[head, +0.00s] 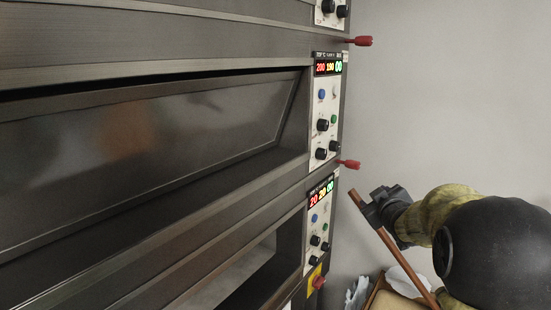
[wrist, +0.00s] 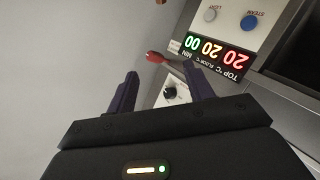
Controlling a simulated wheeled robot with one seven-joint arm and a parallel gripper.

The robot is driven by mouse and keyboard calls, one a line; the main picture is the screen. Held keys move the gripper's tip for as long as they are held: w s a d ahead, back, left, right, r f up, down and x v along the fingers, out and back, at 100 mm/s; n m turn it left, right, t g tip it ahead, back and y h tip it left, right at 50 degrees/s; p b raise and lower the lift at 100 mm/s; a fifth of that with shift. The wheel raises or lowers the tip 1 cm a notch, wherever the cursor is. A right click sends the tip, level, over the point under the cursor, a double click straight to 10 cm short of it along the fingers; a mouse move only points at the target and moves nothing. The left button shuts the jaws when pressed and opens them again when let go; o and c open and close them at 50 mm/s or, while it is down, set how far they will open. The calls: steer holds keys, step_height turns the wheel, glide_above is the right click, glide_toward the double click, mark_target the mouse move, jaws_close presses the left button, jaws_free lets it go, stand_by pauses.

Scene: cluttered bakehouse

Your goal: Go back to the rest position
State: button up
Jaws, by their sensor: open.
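My gripper (head: 374,205) is at the right of the head view, beside the oven's lower control panel (head: 319,225). In the wrist view its two dark fingers (wrist: 161,70) are apart with nothing held between them. Beyond them in that view are a red-tipped lever (wrist: 155,57) and a panel display reading 20, 20 and 00 (wrist: 215,53). My arm bends in from the right edge of the head view.
The dark deck oven (head: 150,150) fills the left. Red levers (head: 349,164) stick out from its side. A brown rod (head: 395,251) slants past my gripper; I cannot tell whether they touch. A box with pale bags (head: 402,280) is below. A bare wall (head: 450,90) stands behind.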

steer(key=s+a+f+m+g+p, duration=0.1)
steer(key=s+a+f+m+g, duration=0.1)
steer(key=s, duration=0.8)
steer(key=s+a+f+m+g+p, duration=0.1)
steer(key=s+a+f+m+g, duration=0.1)
steer(key=s+a+f+g, duration=0.3)
steer(key=s+a+f+m+g+p, duration=0.2)
steer(key=s+f, duration=0.7)
steer(key=s, duration=0.6)
steer(key=a+m+g, duration=0.1)
steer(key=a+g, duration=0.1)
steer(key=g, duration=0.1)
steer(key=shift+s+f+g+y, duration=0.3)
steer(key=shift+s+f, duration=0.05)
steer(key=shift+f, duration=0.05)
steer(key=shift+c, duration=0.4)
